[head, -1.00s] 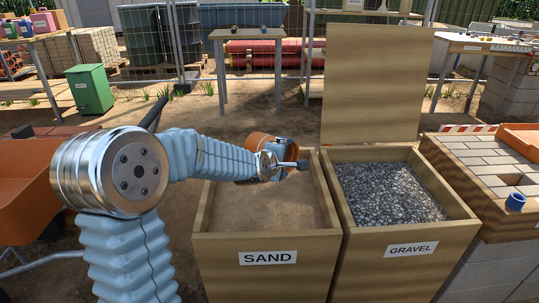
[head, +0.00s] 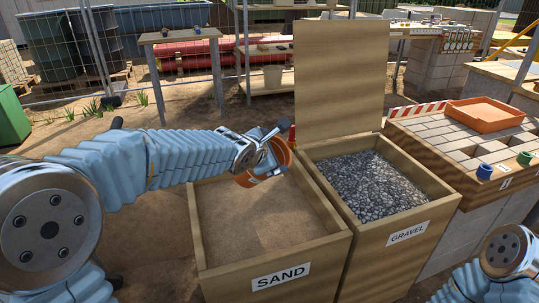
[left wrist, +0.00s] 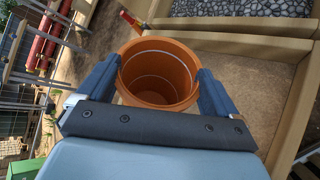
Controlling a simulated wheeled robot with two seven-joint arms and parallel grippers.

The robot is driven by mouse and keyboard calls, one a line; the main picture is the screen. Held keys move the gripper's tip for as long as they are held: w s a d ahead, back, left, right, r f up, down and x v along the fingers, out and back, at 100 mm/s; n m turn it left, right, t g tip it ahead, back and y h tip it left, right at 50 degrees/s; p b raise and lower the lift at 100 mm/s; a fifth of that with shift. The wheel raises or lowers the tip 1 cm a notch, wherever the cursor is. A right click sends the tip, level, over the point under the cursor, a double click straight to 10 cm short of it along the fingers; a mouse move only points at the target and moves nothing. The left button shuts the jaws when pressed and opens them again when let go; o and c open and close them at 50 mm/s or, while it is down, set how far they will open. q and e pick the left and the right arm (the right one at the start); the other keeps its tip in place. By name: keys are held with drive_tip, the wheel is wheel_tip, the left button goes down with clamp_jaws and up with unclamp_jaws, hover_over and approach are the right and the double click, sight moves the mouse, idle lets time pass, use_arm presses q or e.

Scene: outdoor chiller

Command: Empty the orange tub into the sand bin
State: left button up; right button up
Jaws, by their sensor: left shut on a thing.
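The sand bin (head: 281,277) is an open wooden box with a SAND label and pale brown sand inside, left of the gravel bin. My left gripper (head: 264,152) is shut on the orange tub (head: 248,180) and holds it over the back part of the sand bin. The tub is tilted in the head view. In the left wrist view, the tub (left wrist: 160,75) sits between both fingers, its round mouth towards the camera. Its inside looks bare orange with a pale ring. No sand is seen falling. My right gripper is out of view.
The gravel bin (head: 407,233) stands to the right, with a raised wooden lid (head: 339,75) behind it. Further right is a paved bench with an orange tray (head: 485,115) and small coloured cups. A wire fence and a table (head: 186,37) stand behind.

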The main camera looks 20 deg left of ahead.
use_arm(q)
drive_tip(key=shift+a+r+n+p, duration=0.25)
drive_tip(key=shift+r+n+p, duration=0.05)
drive_tip(key=shift+p, duration=0.05)
wheel_tip(320, 180, up, 2)
drive_tip(key=n+h+b, duration=0.1)
drive_tip(key=n+h, duration=0.2)
drive_tip(key=h, duration=0.1)
drive_tip(key=shift+a+r, duration=0.1)
drive_tip(key=shift+r+n+h+b, duration=0.65)
drive_tip(key=shift+n+h+b, duration=0.05)
drive_tip(key=shift+b, duration=0.15)
drive_tip(key=shift+r, duration=0.1)
idle(0.5)
